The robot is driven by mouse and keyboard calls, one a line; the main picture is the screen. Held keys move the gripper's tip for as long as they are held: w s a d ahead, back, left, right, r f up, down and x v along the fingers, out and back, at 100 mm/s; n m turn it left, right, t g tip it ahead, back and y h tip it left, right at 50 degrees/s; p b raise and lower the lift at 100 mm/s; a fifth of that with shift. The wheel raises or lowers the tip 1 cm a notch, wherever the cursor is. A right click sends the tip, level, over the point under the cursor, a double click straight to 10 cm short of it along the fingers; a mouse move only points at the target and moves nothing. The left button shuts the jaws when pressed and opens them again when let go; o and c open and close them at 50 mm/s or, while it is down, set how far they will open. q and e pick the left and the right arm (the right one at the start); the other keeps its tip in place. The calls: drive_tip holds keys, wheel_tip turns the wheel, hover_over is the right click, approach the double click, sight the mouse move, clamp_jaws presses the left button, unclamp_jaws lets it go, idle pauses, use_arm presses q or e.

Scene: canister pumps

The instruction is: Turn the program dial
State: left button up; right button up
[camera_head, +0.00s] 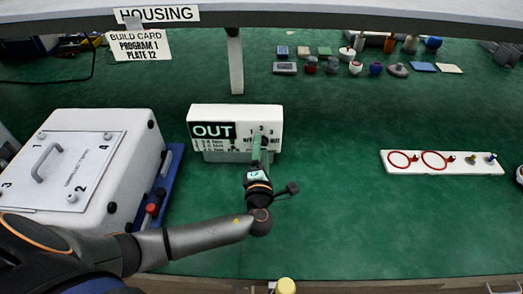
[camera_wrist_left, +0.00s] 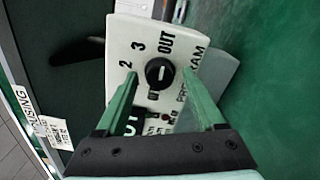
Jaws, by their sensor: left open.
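The program dial (camera_wrist_left: 160,73) is a round black knob on the face of a white control box (camera_wrist_left: 204,57). Labels 2, 3, OUT and PROGRAM surround it in the left wrist view; I cannot tell for sure which mark it points to. My left gripper (camera_head: 262,142) is at the box's right part. Its green fingers are open in the left wrist view, one on either side of the dial, with visible gaps. My right gripper is not in view.
A build card (camera_head: 139,46) reading PROGRAM 1, PLATE 12 hangs at the back. A large white housing (camera_head: 75,165) stands on the left. A white strip (camera_head: 445,170) with red rings lies on the right. Small parts (camera_head: 355,67) sit at the back. The green table around the box is mostly clear.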

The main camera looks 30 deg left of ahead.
use_arm(q)
clamp_jaws()
idle(0.5)
